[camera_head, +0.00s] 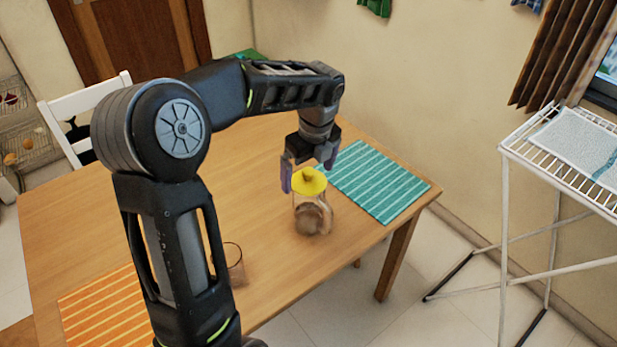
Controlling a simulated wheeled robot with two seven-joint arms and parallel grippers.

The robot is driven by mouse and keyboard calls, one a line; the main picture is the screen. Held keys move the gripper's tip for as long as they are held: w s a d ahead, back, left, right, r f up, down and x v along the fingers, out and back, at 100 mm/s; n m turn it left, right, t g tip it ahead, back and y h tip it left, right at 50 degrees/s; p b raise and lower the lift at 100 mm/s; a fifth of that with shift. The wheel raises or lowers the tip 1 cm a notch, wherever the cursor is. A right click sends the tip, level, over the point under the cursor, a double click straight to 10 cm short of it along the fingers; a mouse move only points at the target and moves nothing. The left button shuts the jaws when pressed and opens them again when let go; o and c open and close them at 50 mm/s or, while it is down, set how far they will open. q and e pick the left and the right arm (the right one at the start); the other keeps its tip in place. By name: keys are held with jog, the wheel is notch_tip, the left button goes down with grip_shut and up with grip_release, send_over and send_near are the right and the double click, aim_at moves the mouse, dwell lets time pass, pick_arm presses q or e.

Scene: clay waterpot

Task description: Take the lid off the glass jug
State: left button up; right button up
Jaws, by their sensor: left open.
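The glass jug (312,215) stands upright on the wooden table, near its front right edge. Its yellow lid (309,181) with a small knob sits on top. My left gripper (309,180) points down over the jug, with its purple fingers apart, one to the left of the lid and one behind it to the right. I cannot tell whether either finger touches the lid. My right gripper is not in view.
The wooden table (255,200) carries a teal striped mat (375,180) right of the jug, an orange striped mat (100,310) and a drinking glass (234,262). A white drying rack (530,150) stands at right, a white chair (80,110) at left.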

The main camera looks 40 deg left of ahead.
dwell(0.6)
pick_arm(q)
jog(key=c, duration=1.4)
